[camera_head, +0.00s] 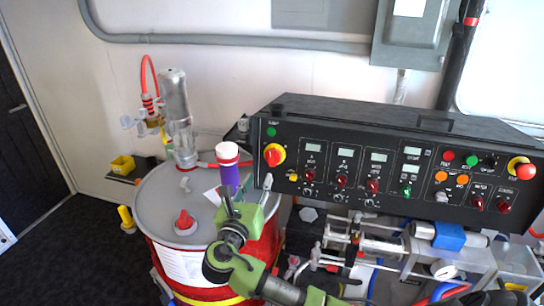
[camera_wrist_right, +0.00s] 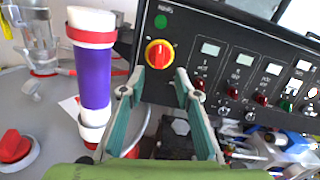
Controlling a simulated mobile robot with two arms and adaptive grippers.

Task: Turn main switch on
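The main switch (camera_head: 273,155) is a red rotary knob on a yellow round plate, at the left end of the black control panel (camera_head: 330,143). In the right wrist view the main switch (camera_wrist_right: 158,54) appears just beyond the fingertips, and its red handle looks upright. My right gripper (camera_head: 248,188) is open and empty, below and to the left of the switch in the head view. In the wrist view the right gripper (camera_wrist_right: 160,76) has its two fingers spread below the switch, apparently not touching it. My left gripper is not in view.
A drum (camera_head: 155,204) with a red cap (camera_head: 185,220) stands left of the panel. A purple and white cylinder (camera_wrist_right: 93,75) stands close left of my right gripper. Pumps and hoses lie below the panel. Another red-yellow knob (camera_head: 521,168) is at the panel's right end.

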